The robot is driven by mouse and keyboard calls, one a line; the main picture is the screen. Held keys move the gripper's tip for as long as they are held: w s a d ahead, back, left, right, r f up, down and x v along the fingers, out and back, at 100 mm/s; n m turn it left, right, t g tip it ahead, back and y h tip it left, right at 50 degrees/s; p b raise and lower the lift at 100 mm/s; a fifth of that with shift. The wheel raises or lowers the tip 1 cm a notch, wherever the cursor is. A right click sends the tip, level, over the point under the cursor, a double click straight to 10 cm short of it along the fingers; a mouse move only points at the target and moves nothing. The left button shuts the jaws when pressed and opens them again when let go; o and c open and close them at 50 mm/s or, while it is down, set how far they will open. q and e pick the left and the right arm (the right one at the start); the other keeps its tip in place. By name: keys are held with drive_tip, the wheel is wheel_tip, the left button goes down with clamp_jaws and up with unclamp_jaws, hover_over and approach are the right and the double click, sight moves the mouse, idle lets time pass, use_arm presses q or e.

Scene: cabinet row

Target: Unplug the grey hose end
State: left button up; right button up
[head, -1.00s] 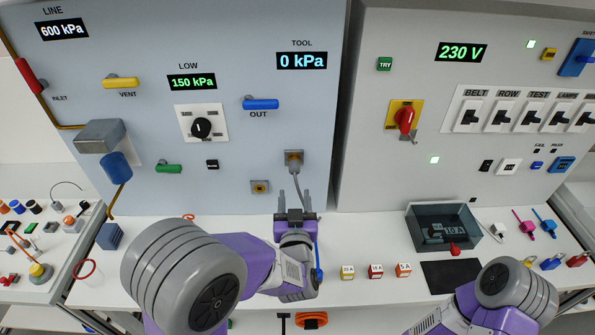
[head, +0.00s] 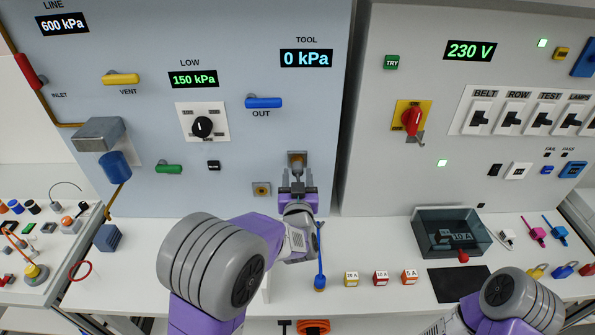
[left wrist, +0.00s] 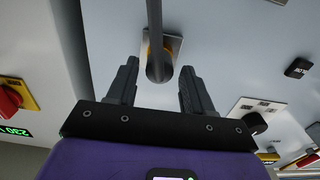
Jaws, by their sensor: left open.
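The grey hose end (left wrist: 157,66) sits in a square socket plate (head: 297,158) on the blue-grey panel, below the TOOL display (head: 306,59) reading 0 kPa. My left gripper (head: 298,178) is just in front of that socket, pointing at the panel. In the left wrist view its two fingers (left wrist: 160,72) are open, one on each side of the hose end, with gaps visible. The grey hose runs up out of that view. In the head view my gripper hides most of the hose. My right arm shows at the lower right; its gripper is out of view.
A blue OUT handle (head: 264,102) is above left of the socket, and a second small socket (head: 262,189) is lower left. A blue-handled item (head: 320,270) is beside my left wrist. Several fuse blocks (head: 381,279) and a clear box (head: 452,232) stand on the bench.

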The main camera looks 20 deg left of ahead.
use_arm(q)
drive_tip(key=shift+w, duration=0.35)
clamp_jaws()
idle(0.5)
drive_tip(key=shift+s, duration=0.15)
drive_tip(key=shift+v, duration=2.85)
drive_tip(key=shift+a, duration=0.1)
